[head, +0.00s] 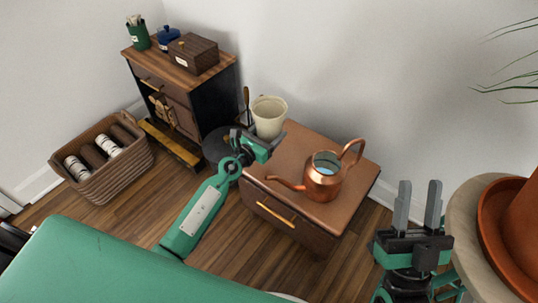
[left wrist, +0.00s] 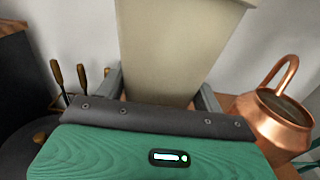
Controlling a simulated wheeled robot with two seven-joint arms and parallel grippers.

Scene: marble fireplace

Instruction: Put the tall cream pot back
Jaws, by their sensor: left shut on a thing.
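The tall cream pot (head: 268,108) is at the back left corner of the small brown table (head: 293,150); it looks upright. My left gripper (head: 270,143) is shut on it, with one finger on each side in the left wrist view, where the pot (left wrist: 172,50) fills the middle. The pot's base is hidden by the gripper, so I cannot tell whether it touches the table. My right gripper (head: 418,207) is open and empty, fingers up, to the right of the table.
A copper watering can (head: 322,182) stands on the table, right of the pot. Fire tools (left wrist: 70,82) stand to the left. A wooden cabinet (head: 180,95) and a basket (head: 103,172) are further left. A terracotta pot (head: 515,235) stands far right.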

